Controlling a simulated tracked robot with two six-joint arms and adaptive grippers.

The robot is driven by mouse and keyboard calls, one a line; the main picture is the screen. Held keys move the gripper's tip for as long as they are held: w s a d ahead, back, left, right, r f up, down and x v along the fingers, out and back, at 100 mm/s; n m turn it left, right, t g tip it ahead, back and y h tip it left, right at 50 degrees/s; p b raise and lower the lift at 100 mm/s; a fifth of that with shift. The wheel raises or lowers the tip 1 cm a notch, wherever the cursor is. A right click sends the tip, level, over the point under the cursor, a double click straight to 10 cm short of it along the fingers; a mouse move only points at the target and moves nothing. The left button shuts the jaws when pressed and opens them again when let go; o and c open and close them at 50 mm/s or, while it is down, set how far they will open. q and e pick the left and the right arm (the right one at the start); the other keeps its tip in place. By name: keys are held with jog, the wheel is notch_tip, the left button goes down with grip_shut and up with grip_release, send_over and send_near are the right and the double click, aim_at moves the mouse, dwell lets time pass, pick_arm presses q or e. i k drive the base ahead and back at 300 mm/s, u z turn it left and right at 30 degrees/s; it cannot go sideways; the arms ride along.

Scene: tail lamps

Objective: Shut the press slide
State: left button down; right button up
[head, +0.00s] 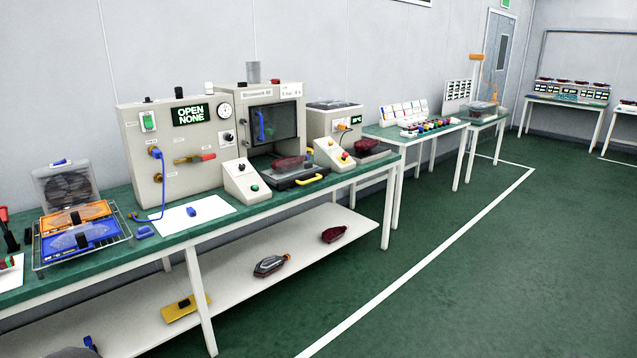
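The press (262,125) is a beige cabinet with a dark window, standing on the long green-topped bench. Its press slide (286,183) is a dark tray that sticks out at the front, pulled out toward the bench edge. A yellow handle (312,180) is on the front of the slide. A dark red tail lamp (290,162) sits at the slide's inner part, by the press opening; its exact seating is too small to tell. Neither of my grippers shows in the head view.
Small control boxes with buttons (240,182) (334,155) stand on both sides of the slide. A test cabinet (175,145) reads "OPEN NONE". Blue and orange holders (80,238) lie in a rack at left. The lower shelf (235,290) carries several parts. The green floor at right is clear.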

aim_at(309, 177)
jog(key=u, duration=0.05)
jog(key=i, duration=1.85)
jog(key=z, duration=0.45)
jog(key=i, duration=1.95)
jog(key=z, duration=0.4)
